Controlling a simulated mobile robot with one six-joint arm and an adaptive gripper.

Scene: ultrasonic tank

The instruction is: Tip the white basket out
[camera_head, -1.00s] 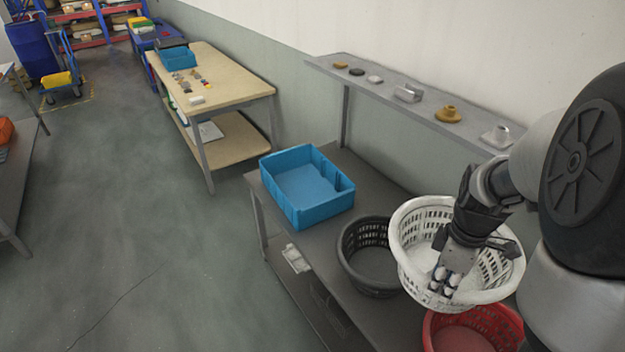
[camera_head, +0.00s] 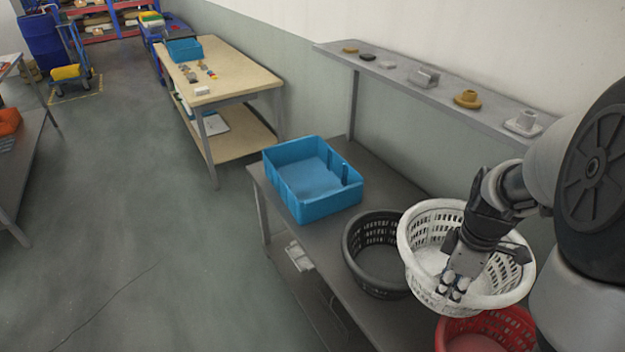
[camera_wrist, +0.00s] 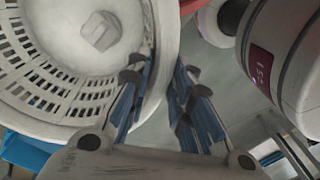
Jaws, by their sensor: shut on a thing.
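The white basket (camera_head: 412,262) is round with slotted walls and hangs off the table, roughly level, in the head view. My gripper (camera_head: 453,287) reaches down over it and is shut on its near rim. In the wrist view the basket's rim (camera_wrist: 168,35) runs between my two fingers (camera_wrist: 160,82). A pale grey block-like part (camera_wrist: 100,31) lies on the basket's floor there. In the head view my gripper and arm hide part of the inside.
A black basket (camera_head: 352,255) stands on the grey table just left of the white one. A red basket (camera_head: 470,335) is below it, partly covered. A blue bin (camera_head: 283,180) stands further back. A wall shelf (camera_head: 445,98) with several small parts runs behind.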

